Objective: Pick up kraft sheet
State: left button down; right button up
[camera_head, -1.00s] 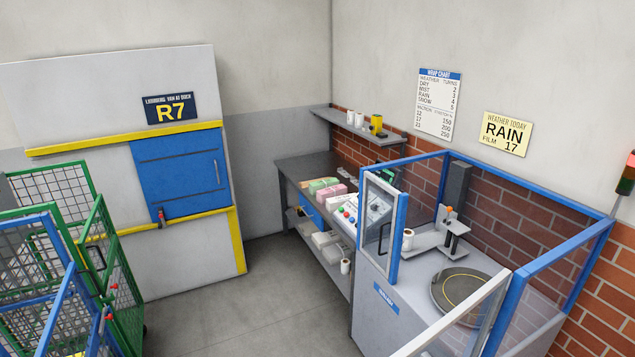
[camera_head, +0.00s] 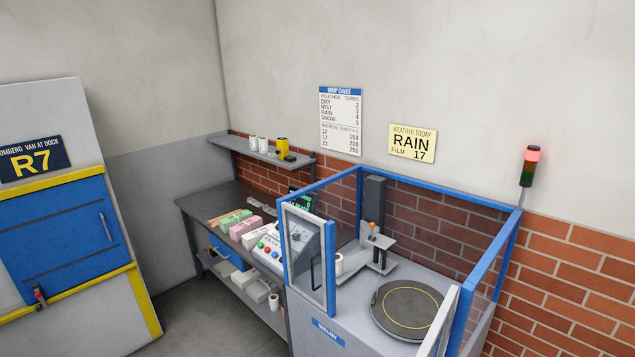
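I cannot make out a kraft sheet for certain. Neither of my grippers shows in the head view.
A wrapping machine with a round turntable (camera_head: 411,308) stands at the right inside a blue-framed guard (camera_head: 428,198). A shelf (camera_head: 270,154) hangs above the bench. A blue door (camera_head: 60,235) is at the left. Grey floor (camera_head: 185,320) lies clear before the bench.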

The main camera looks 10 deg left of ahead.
aim_at(213, 224)
jog(key=i+j+u, duration=0.65)
jog(key=i, duration=0.3)
jog(key=i+j+u, duration=0.35)
jog(key=i, duration=0.15)
jog(key=i+u, duration=0.3)
jog(key=i, duration=0.25)
